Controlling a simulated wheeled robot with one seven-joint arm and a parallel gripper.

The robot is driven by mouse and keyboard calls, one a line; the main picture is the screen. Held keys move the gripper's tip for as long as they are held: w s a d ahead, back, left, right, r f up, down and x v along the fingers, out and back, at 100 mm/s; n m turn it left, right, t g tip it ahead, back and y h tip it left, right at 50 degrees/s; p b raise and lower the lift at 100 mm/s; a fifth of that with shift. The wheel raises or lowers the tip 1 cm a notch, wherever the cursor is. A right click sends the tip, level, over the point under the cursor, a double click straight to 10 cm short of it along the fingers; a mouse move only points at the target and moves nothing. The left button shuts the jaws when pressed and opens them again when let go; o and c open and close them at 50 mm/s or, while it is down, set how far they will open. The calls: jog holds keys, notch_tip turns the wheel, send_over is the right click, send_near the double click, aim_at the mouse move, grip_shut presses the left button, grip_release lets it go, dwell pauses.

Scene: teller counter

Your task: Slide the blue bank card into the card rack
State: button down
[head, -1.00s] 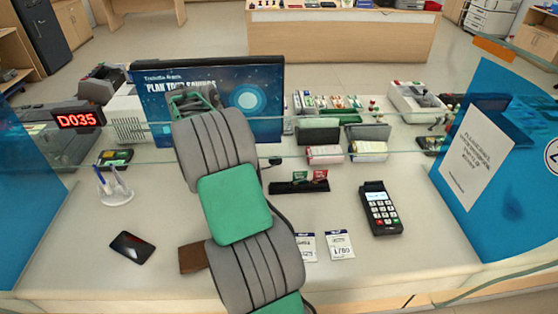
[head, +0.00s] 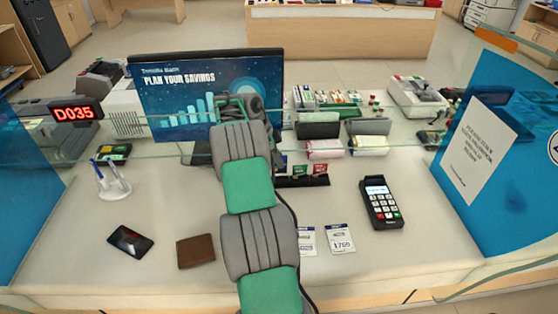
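The card rack (head: 318,181) is a low black holder on the counter, right of my arm. A green card and a red card stand upright in it. My arm covers its left end.
A card terminal (head: 380,203) stands right of the rack. Two white tags lie in front of it, beside my arm. A brown wallet (head: 196,251), a dark phone (head: 130,241) and a pen holder (head: 113,185) are at left. A glass screen crosses the counter behind the rack.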

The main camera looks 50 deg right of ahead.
aim_at(279, 170)
jog(key=shift+f+b, duration=1.8)
jog(key=shift+f, duration=0.5)
jog(key=c, duration=1.6)
grip_release()
jog(key=shift+r, duration=0.1)
jog(key=shift+r+p, duration=3.15)
jog(key=shift+r, duration=0.35)
